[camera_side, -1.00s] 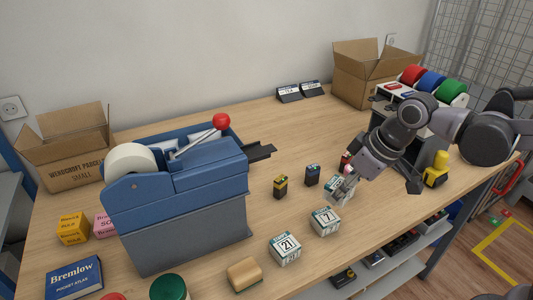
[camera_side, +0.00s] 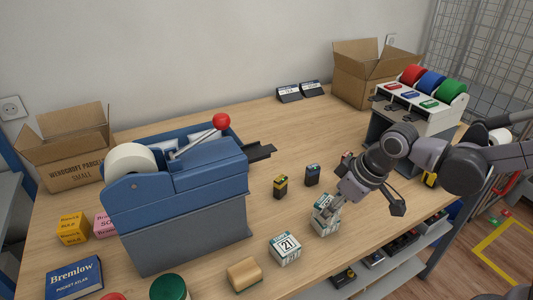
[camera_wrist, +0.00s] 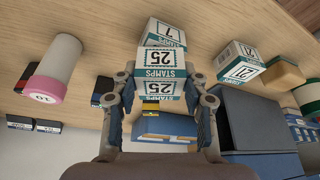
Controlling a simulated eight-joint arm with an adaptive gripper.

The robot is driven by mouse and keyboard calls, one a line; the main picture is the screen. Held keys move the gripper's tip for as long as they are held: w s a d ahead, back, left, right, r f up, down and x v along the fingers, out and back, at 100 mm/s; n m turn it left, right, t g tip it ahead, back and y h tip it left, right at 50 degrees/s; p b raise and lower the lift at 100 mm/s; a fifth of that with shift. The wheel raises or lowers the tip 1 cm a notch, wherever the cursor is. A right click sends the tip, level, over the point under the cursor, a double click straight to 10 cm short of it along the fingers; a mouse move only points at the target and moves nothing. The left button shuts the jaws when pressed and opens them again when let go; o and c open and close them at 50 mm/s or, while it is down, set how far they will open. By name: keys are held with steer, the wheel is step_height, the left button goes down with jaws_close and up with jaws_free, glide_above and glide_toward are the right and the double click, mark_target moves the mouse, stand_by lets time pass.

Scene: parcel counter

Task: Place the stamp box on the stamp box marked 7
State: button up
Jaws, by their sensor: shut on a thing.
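My gripper (camera_side: 334,203) is shut on a white and teal stamp box (camera_side: 327,202) marked 25. In the wrist view this held stamp box (camera_wrist: 158,60) sits between the fingertips (camera_wrist: 160,82). The stamp box marked 7 (camera_side: 322,228) stands on the counter under the held one in the side view, partly covered by it. In the wrist view the box marked 7 (camera_wrist: 165,32) shows just beyond the held box. I cannot tell whether the two boxes touch.
Two small dark boxes (camera_side: 280,187) (camera_side: 312,175) stand behind. A large blue machine (camera_side: 185,200) fills the counter's left.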

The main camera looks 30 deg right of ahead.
steer(key=shift+f, duration=0.1)
steer(key=o, duration=1.2)
steer(key=shift+c, duration=0.2)
steer(key=v, duration=1.2)
steer(key=s+d+f+m+t+h, duration=0.1)
steer(key=s+d+f+m+t, duration=0.1)
steer(key=d, duration=0.9)
step_height(320, 180, down, 4)
steer(key=m+t, duration=0.1)
steer(key=m, duration=0.1)
steer(key=shift+s+m+h, duration=0.25)
steer(key=shift+m+h, duration=0.05)
steer(key=shift+h, duration=0.1)
steer(key=shift+a+r, duration=0.1)
